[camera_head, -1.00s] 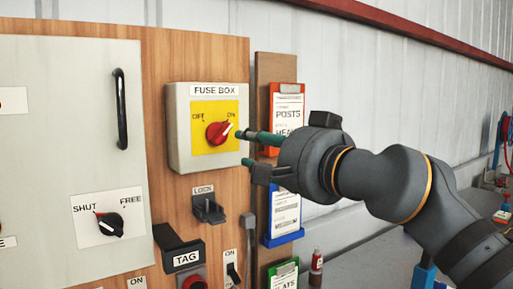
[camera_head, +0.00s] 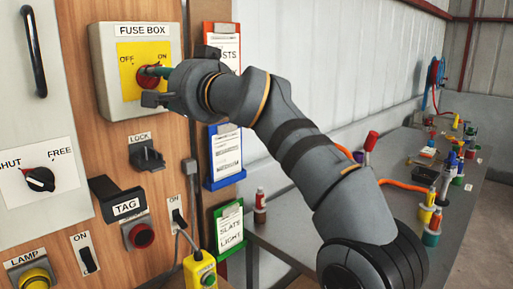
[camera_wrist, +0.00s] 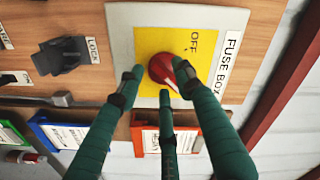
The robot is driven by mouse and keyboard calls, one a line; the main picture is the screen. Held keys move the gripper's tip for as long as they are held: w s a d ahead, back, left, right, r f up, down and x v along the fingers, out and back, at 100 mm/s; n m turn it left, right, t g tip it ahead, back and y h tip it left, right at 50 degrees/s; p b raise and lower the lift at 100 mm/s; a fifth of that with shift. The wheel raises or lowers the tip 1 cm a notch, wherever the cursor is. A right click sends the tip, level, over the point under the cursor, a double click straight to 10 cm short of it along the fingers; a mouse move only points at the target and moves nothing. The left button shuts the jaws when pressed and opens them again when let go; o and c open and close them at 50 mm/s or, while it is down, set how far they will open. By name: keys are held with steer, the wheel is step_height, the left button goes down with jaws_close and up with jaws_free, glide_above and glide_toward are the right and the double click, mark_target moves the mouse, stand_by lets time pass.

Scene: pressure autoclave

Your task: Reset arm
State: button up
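My gripper (camera_head: 147,85) is at the fuse box (camera_head: 100,75), in front of its red knob (camera_head: 150,76). In the wrist view, my gripper's three green fingers (camera_wrist: 158,80) stand apart, with their tips around the red knob (camera_wrist: 165,69) on the yellow plate. I cannot tell whether any tip touches the knob. Nothing is held that I can see. The knob's pointer is partly hidden by the fingers. My arm reaches in from the lower right in the head view.
A grey bench (camera_head: 400,150) with several small items runs along the wall at right.

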steer(key=shift+w+a, duration=0.35)
steer(key=shift+w, duration=0.1)
steer(key=shift+s, duration=0.1)
steer(key=v, duration=1.2)
steer(key=x, duration=1.2)
steer(key=shift+w+a+f, duration=0.1)
steer(key=shift+w+a, duration=0.1)
steer(key=shift+w, duration=0.05)
steer(key=n, duration=0.2)
steer(key=n+p, duration=0.1)
steer(key=shift+s+d+r, duration=0.2)
steer(key=shift+d+r, duration=0.05)
steer(key=shift+d, duration=0.15)
steer(key=shift+w+a+f+n, duration=0.1)
steer(key=shift+f+n, duration=0.05)
steer(key=shift+n, duration=0.45)
